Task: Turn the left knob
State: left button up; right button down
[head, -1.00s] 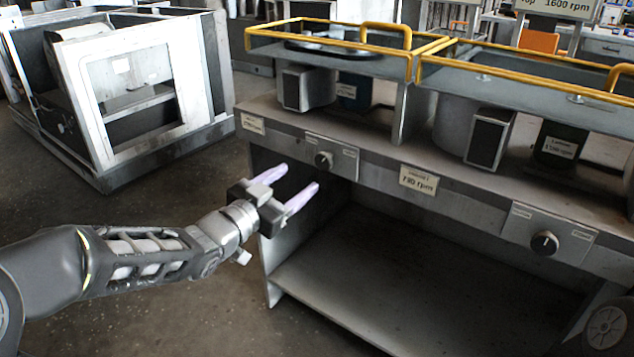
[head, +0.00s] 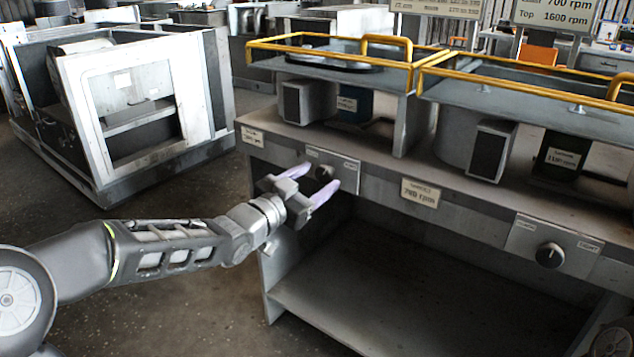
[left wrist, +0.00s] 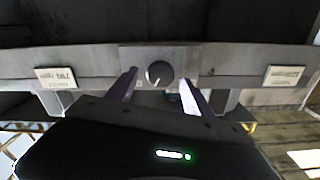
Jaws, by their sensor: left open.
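The left knob (head: 324,173) is a dark round dial on a light metal plate on the front panel of the workbench. My left gripper (head: 318,181) is open in front of it, with its two pale purple fingers pointing at the panel. In the left wrist view, the left knob (left wrist: 159,74) lies between the fingers of the left gripper (left wrist: 160,85), one on each side of it. Whether the fingertips touch the panel, I cannot tell. My right gripper is not in view.
A second knob (head: 550,255) sits on its own plate further right on the panel. A label reading 700 rpm (head: 420,193) lies between them. Yellow rails (head: 330,50) edge the bench top. The open lower shelf (head: 400,300) is empty. A white-framed machine (head: 130,100) stands at left.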

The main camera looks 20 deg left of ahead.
pick_arm(q)
jog(key=shift+w+d, duration=0.15)
jog(key=shift+w, duration=0.25)
jog(key=shift+c, duration=0.4)
grip_shut()
jog(key=n+p, duration=0.1)
jog(key=p, duration=0.1)
jog(key=n+p, duration=0.2)
jog(key=shift+r, duration=0.4)
jog(key=shift+f+n+p, duration=0.1)
jog(key=shift+n+p, duration=0.35)
jog(key=shift+n, duration=0.25)
jog(key=shift+f+n, duration=0.15)
jog(key=shift+n, duration=0.25)
jog(key=shift+f, duration=0.15)
